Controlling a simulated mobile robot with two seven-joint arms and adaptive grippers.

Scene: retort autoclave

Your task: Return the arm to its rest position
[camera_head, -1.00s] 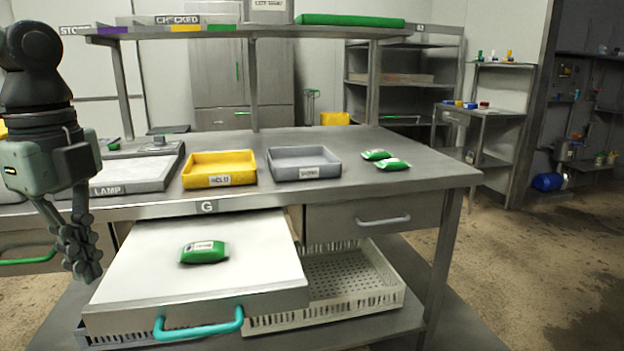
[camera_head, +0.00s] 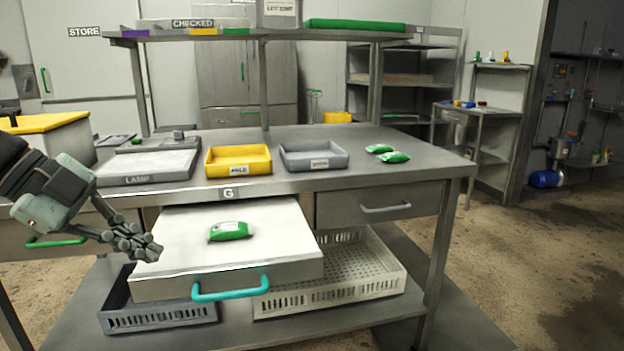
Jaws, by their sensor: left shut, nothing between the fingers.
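My left gripper (camera_head: 152,250) is at the left, its fingers together and empty. Its fingertips are close to the left edge of the pulled-out drawer or shelf (camera_head: 185,288) with a white top and a teal handle; I cannot tell if they touch. A green pouch (camera_head: 229,231) lies on that white top, to the right of the gripper and apart from it. My left arm comes in from the left edge, with the wrist low and the fingers pointing right. My right gripper is out of view.
On the steel bench stand a lamp panel (camera_head: 150,180), a yellow tray (camera_head: 238,174), a grey tray (camera_head: 313,168) and two green pouches (camera_head: 393,157). A dark crate (camera_head: 160,319) and a white crate (camera_head: 330,295) sit below. The floor at right is clear.

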